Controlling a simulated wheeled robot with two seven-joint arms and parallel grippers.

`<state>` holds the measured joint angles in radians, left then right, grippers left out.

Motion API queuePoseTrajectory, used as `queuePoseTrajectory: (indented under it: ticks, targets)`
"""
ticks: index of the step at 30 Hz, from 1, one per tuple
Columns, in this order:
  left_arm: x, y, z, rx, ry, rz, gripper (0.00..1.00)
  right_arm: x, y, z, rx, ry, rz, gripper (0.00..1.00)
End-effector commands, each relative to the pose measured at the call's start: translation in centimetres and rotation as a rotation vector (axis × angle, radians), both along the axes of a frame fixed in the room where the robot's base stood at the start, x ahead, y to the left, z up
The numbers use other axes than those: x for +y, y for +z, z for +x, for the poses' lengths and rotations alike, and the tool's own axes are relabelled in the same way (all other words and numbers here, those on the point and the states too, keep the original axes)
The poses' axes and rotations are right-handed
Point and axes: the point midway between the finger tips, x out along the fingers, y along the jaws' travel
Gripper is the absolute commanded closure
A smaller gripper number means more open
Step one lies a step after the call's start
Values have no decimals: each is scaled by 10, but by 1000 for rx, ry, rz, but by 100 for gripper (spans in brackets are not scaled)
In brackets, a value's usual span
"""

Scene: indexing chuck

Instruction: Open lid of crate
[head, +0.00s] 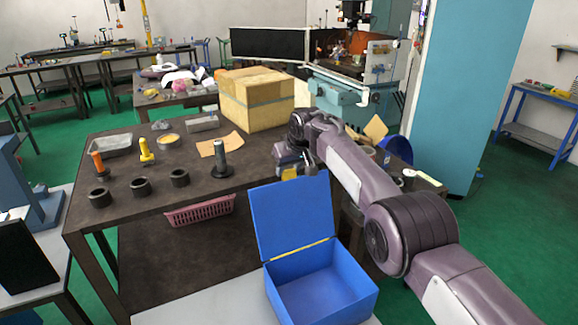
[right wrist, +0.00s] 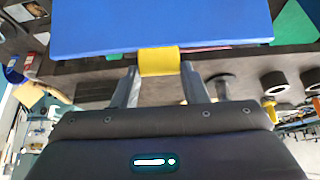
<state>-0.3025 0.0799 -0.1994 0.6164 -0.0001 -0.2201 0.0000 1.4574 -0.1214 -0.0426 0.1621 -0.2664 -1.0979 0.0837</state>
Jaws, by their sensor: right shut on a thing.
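The blue crate (head: 322,292) stands at the front of the head view, with its inside visible and empty. Its blue lid (head: 295,217) stands up steeply from the hinge along the crate's far edge. My right gripper (head: 291,172) is at the lid's top edge, shut on the yellow handle. In the right wrist view the yellow handle (right wrist: 159,61) sits between the two fingers (right wrist: 159,74), and the blue lid (right wrist: 160,25) spreads beyond it. My left gripper is in neither view.
Behind the lid is a dark workbench (head: 130,205) with black rings, an orange-handled and a yellow tool, a black upright tool (head: 221,160) and a cardboard box (head: 257,98). A pink basket (head: 200,211) is below the bench top. A grey surface (head: 215,305) lies left of the crate.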

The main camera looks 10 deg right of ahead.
Motion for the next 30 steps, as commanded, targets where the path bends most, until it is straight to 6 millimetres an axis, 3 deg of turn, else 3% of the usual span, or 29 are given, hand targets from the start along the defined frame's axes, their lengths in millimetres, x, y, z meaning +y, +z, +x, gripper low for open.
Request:
queuePoseTrajectory:
  ticks: [6, 7, 12, 22, 30]
  targets:
    - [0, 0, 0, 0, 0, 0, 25, -1, 2, 0, 0, -2, -1, 100]
    - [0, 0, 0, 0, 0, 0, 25, -1, 2, 0, 0, -2, -1, 58]
    - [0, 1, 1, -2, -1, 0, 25, -1, 1, 0, 1, -2, -2, 38]
    - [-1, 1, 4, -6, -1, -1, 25, -1, 2, 0, -1, -1, 0, 38]
    - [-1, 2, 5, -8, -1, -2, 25, -4, 17, -5, -8, -1, 3, 38]
